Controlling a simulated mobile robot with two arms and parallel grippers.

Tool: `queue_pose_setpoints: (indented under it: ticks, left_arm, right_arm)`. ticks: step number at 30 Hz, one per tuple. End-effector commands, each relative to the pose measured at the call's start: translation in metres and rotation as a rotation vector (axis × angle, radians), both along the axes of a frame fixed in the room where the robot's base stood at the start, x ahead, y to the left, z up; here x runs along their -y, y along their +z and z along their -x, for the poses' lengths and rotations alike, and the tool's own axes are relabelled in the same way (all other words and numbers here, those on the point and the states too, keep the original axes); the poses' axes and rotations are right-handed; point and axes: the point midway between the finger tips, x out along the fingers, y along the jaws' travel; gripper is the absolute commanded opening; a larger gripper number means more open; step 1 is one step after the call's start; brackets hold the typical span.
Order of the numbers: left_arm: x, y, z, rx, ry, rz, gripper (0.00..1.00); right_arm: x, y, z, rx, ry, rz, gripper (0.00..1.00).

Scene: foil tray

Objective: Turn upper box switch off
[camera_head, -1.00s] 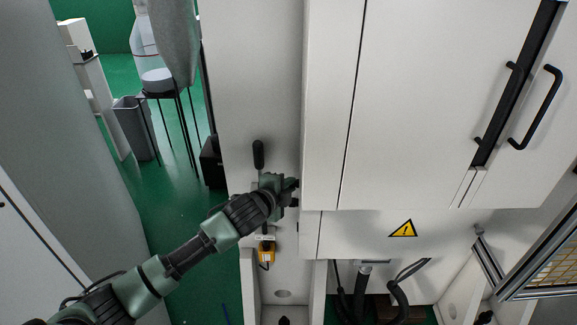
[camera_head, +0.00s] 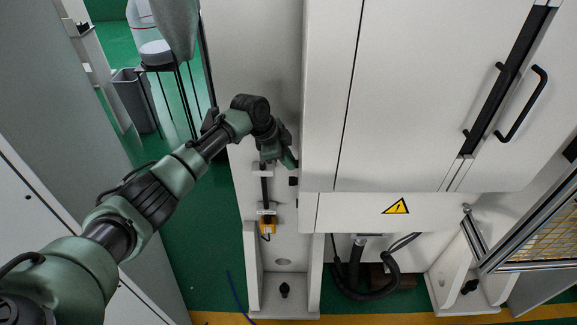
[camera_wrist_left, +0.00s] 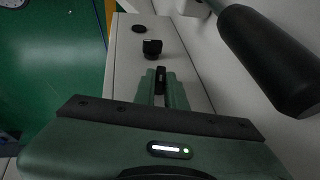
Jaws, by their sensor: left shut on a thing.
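My left gripper (camera_head: 281,155) is at the side of the tall white cabinet, close to its front edge. In the left wrist view its two green fingers (camera_wrist_left: 162,88) are close together, with a small dark part between them. This looks like the upper box switch (camera_wrist_left: 160,79), but most of it is hidden by the fingers. My right gripper is not in view.
A large black handle (camera_wrist_left: 268,60) is close on the right in the wrist view. White cabinet doors (camera_head: 420,90) fill the right. Green floor (camera_head: 205,255) is free at left.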

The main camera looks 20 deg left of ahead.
Motion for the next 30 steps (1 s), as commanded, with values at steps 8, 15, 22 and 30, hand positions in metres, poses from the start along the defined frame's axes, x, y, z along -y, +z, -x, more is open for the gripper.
queue_pose_setpoints:
  ticks: [8,15,22,30]
  left_arm:
    - [0.000,-0.005,-0.003,-0.147,0.001,0.042,0.00]
    - [-0.001,-0.003,-0.004,-0.215,0.001,0.061,0.00]
    - [-0.002,-0.002,-0.004,-0.242,0.000,0.066,0.00]
    - [-0.002,-0.003,-0.003,-0.246,0.001,0.065,0.00]
  right_arm:
    - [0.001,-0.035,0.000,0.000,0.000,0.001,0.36]
    - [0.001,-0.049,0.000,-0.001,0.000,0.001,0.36]
    - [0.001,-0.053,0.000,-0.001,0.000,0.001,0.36]
    - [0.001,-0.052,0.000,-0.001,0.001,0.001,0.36]
